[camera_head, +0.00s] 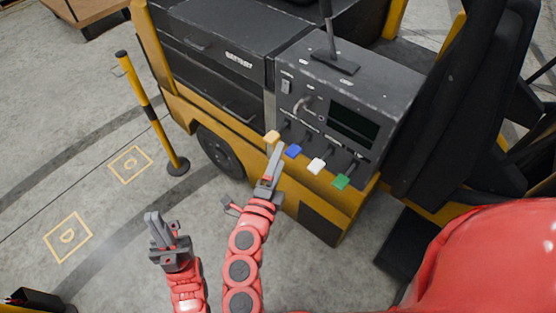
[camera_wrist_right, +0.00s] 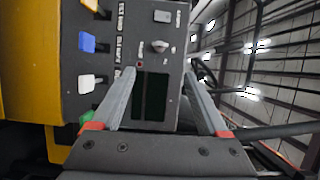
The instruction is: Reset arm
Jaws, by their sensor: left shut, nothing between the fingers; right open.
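My left gripper (camera_head: 156,222) is shut and empty, in the lower left of the head view, over bare floor. My right gripper (camera_head: 276,152) points at the dark control panel of the yellow vehicle, close to its row of coloured tabs. In the right wrist view the right gripper (camera_wrist_right: 161,76) has its two fingers wide apart. The panel's dark screen (camera_wrist_right: 151,96) shows between them, and nothing is held. Whether a fingertip touches the panel cannot be told.
The tabs are orange (camera_head: 272,137), blue (camera_head: 293,151), white (camera_head: 316,166) and green (camera_head: 341,181). A yellow and black post (camera_head: 149,112) stands left of the vehicle (camera_head: 330,208). A black seat (camera_head: 455,110) is at right. Floor at lower left is mostly clear.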

